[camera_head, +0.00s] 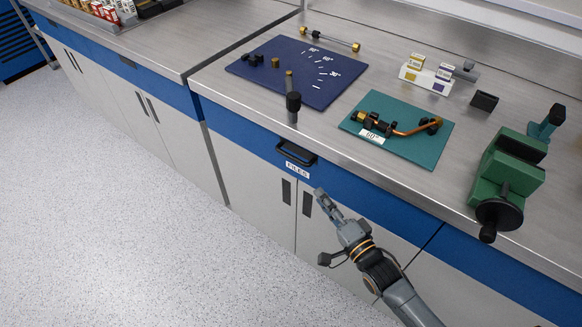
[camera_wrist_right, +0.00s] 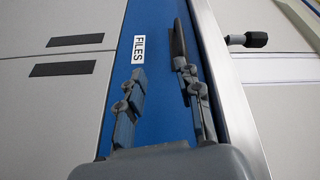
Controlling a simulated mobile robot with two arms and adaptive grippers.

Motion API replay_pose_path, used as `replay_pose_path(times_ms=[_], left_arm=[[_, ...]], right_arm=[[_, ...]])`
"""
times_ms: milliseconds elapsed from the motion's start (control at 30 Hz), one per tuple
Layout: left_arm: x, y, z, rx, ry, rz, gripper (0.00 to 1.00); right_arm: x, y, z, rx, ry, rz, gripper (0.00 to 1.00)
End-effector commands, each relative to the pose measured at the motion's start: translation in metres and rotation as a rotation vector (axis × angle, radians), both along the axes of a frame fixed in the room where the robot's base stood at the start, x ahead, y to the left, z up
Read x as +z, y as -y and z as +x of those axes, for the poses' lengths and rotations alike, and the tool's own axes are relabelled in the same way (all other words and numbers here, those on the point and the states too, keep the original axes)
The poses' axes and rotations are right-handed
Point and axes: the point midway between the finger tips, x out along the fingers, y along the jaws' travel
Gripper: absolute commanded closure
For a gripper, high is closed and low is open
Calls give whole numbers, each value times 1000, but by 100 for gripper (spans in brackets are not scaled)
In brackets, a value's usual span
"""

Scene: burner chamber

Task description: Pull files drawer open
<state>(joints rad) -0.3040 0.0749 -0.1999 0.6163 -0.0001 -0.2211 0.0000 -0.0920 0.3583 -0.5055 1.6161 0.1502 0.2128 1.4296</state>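The files drawer (camera_head: 250,128) has a blue front under the steel worktop and looks flush with the cabinet. Its black bar handle (camera_head: 297,152) sits above the white FILES label (camera_head: 297,170). My right gripper (camera_head: 325,202) is below and to the right of the handle in the head view. In the right wrist view, its two fingers (camera_wrist_right: 160,70) are apart with nothing between them. The dark handle (camera_wrist_right: 177,42) shows just beyond the right-hand fingertip; I cannot tell whether they touch. The label (camera_wrist_right: 138,49) is beyond the other fingertip. My left gripper is not in view.
A navy mat (camera_head: 270,75) with small fittings and a teal mat (camera_head: 415,145) with a copper pipe assembly lie on the worktop. A green vise (camera_head: 508,170) is at right. The floor at left is clear.

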Motion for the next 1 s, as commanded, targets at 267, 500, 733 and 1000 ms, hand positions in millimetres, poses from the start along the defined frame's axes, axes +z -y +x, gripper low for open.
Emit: replay_pose_path(times_ms=[267, 500, 733, 1000], left_arm=[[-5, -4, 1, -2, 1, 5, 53], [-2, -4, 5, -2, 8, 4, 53], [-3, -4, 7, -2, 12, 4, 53], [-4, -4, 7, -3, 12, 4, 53]], right_arm=[[30, -19, 11, 36, 25, 109, 65], [34, -44, 53, 36, 26, 105, 65], [36, -68, 91, 35, 24, 105, 65], [36, -82, 114, 34, 22, 104, 65]])
